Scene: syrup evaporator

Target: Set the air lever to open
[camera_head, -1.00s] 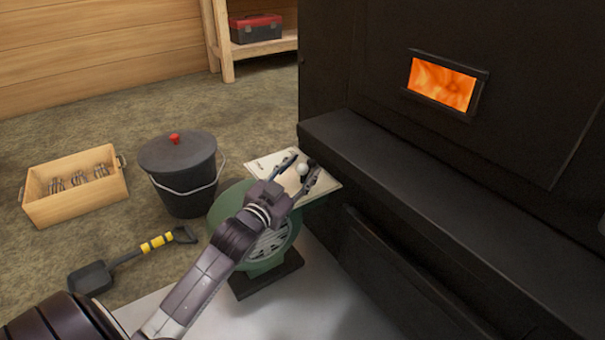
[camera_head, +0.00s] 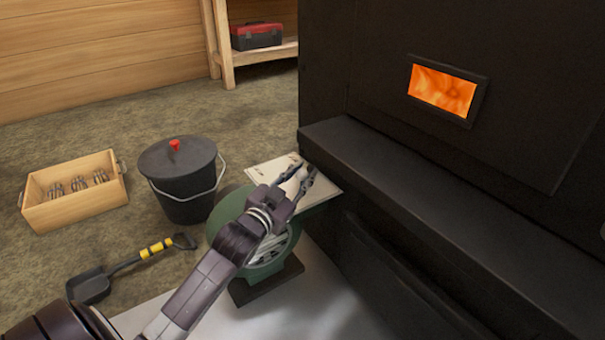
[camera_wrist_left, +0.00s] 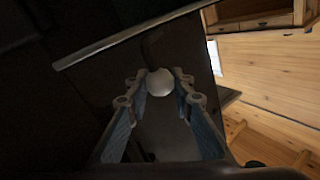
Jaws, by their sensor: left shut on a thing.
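The air lever's pale round knob (camera_wrist_left: 160,82) sits between the fingers of my left gripper (camera_wrist_left: 160,92) in the left wrist view. In the head view my left gripper (camera_head: 302,174) is shut on this knob, just over a cream plate (camera_head: 262,171) on top of the green blower (camera_head: 226,208). The fingers hide most of the lever, so its exact angle is hard to tell. My right gripper is in no view.
The black evaporator (camera_head: 430,190) with a glowing window (camera_head: 443,90) stands close on the right. A lidded black bucket (camera_head: 180,185), a wooden crate (camera_head: 75,205) and a shovel (camera_head: 115,268) are on the floor at left.

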